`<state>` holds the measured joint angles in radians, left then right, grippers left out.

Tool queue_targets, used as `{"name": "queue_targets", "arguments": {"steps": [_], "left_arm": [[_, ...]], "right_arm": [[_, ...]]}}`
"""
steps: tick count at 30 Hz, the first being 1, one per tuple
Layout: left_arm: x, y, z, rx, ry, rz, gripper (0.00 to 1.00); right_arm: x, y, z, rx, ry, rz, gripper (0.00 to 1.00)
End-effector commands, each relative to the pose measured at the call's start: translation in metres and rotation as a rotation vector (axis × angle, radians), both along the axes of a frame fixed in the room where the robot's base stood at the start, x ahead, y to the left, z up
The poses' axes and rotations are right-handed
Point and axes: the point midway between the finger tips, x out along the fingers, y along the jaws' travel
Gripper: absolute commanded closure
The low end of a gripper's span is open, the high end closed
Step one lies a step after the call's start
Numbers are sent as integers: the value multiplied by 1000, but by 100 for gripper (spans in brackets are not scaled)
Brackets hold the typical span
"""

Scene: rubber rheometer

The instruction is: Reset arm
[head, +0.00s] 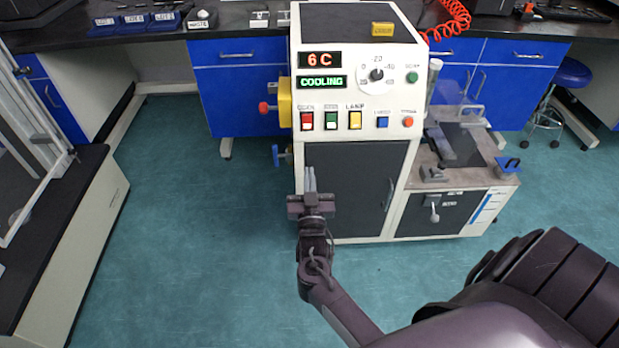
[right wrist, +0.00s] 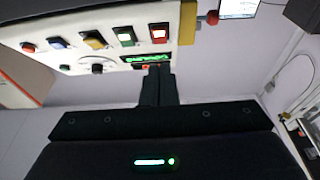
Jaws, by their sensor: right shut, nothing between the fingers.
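My right gripper (head: 310,180) points up in front of the dark lower door of the white machine (head: 344,160). Its fingers are together with nothing between them. In the right wrist view the closed fingers (right wrist: 158,86) show below the machine's panel (right wrist: 110,30), which appears upside down there. The panel carries a lit display reading "6 C" and "COOLING", a dial (head: 376,75) and a row of coloured switches. My left gripper is not in view.
A low bench unit (head: 460,180) with a clear guard adjoins the machine on the right. A dark-topped cabinet (head: 75,225) stands at the left. Blue cabinets (head: 240,90) line the back, and a blue stool (head: 570,72) is at far right. The teal floor (head: 200,230) on the left is clear.

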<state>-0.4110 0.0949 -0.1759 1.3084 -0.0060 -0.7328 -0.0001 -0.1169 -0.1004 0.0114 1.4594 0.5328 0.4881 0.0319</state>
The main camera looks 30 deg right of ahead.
Motion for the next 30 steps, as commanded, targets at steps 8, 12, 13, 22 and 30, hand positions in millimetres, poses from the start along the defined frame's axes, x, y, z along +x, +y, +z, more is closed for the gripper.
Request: {"name": "queue_targets", "arguments": {"steps": [8, 12, 13, 22, 30], "left_arm": [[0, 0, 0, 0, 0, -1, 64], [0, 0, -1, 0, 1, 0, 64], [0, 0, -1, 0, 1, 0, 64], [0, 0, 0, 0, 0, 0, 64], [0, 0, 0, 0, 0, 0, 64]], "right_arm": [[0, 0, 0, 0, 0, 0, 100], [0, 3, -12, 14, 40, 18, 100], [0, 5, -20, 22, 67, 30, 100], [-55, 68, -195, 189, 698, 285, 100], [-176, 113, -309, 259, 1257, 454, 100]]}}
